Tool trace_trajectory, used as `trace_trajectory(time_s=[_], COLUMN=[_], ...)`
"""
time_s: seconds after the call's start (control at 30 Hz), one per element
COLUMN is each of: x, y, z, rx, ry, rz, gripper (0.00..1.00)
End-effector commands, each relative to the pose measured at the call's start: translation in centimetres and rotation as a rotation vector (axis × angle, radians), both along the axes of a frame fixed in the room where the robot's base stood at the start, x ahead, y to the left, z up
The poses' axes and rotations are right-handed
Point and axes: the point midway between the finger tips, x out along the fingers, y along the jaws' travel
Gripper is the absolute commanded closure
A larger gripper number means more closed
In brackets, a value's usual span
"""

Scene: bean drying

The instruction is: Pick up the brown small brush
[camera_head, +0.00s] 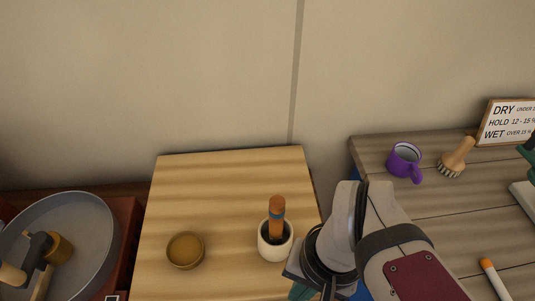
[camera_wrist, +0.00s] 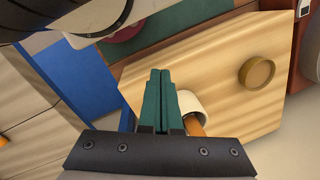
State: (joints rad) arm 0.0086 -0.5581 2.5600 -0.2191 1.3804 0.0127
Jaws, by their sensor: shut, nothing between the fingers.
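A tan wooden brush (camera_head: 456,157) with dark bristles leans on the grey plank table at the right. I cannot tell which is the brown small brush. My gripper (camera_wrist: 159,74) has teal fingers, shut and empty. In the wrist view it is beside the cup (camera_wrist: 190,102), whose brown handle (camera_wrist: 194,126) is partly hidden.
A small round wooden bowl (camera_head: 186,251) sits left of the cup. A large grey pan (camera_head: 95,215) with a mallet-like tool (camera_head: 58,249) is at far left. On the plank table are a purple mug (camera_head: 404,161), a sign (camera_head: 508,123) and an orange-tipped stick (camera_head: 493,278).

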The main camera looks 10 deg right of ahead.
Motion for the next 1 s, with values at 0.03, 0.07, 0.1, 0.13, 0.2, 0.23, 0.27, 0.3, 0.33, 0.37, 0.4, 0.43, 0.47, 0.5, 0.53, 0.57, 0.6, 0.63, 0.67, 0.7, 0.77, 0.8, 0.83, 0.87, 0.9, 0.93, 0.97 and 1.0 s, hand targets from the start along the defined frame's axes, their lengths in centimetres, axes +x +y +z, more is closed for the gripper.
trace_trajectory(time_s=[0.03, 0.07, 0.1, 0.13, 0.2, 0.23, 0.27, 0.3, 0.33, 0.37, 0.4, 0.43, 0.47, 0.5, 0.53, 0.57, 0.6, 0.63, 0.67, 0.7, 0.77, 0.8, 0.83, 0.87, 0.9, 0.93, 0.97, 1.0], x=[0.0, 0.0, 0.0, 0.0, 0.0, 0.0, 0.0, 0.0, 0.0, 0.0, 0.0, 0.0, 0.0, 0.0, 0.0, 0.0, 0.0, 0.0, 0.0, 0.0, 0.0, 0.0, 0.0, 0.0, 0.0, 0.0, 0.0, 0.04], y=[0.0, 0.0, 0.0, 0.0, 0.0, 0.0, 0.0, 0.0, 0.0, 0.0, 0.0, 0.0, 0.0, 0.0, 0.0, 0.0, 0.0, 0.0, 0.0, 0.0, 0.0, 0.0, 0.0, 0.0, 0.0, 0.0, 0.0, -0.02], z=[0.0, 0.0, 0.0, 0.0, 0.0, 0.0, 0.0, 0.0, 0.0, 0.0, 0.0, 0.0, 0.0, 0.0, 0.0, 0.0, 0.0, 0.0, 0.0, 0.0, 0.0, 0.0, 0.0, 0.0, 0.0, 0.0, 0.0, 0.06], rx=[0.0, 0.0, 0.0, 0.0, 0.0, 0.0, 0.0, 0.0, 0.0, 0.0, 0.0, 0.0, 0.0, 0.0, 0.0, 0.0, 0.0, 0.0, 0.0, 0.0, 0.0, 0.0, 0.0, 0.0, 0.0, 0.0, 0.0, -0.001], ry=[0.0, 0.0, 0.0, 0.0, 0.0, 0.0, 0.0, 0.0, 0.0, 0.0, 0.0, 0.0, 0.0, 0.0, 0.0, 0.0, 0.0, 0.0, 0.0, 0.0, 0.0, 0.0, 0.0, 0.0, 0.0, 0.0, 0.0, 0.001], rz=[0.0, 0.0, 0.0, 0.0, 0.0, 0.0, 0.0, 0.0, 0.0, 0.0, 0.0, 0.0, 0.0, 0.0, 0.0, 0.0, 0.0, 0.0, 0.0, 0.0, 0.0, 0.0, 0.0, 0.0, 0.0, 0.0, 0.0, -0.004], gripper=[1.0, 1.0, 1.0, 1.0, 1.0, 1.0, 1.0, 1.0, 1.0, 1.0, 0.95, 0.89, 0.84, 0.77, 0.71, 0.66, 0.59, 0.53, 0.48, 0.41, 0.33, 0.33, 0.33, 0.33, 0.33, 0.33, 0.33, 0.33])
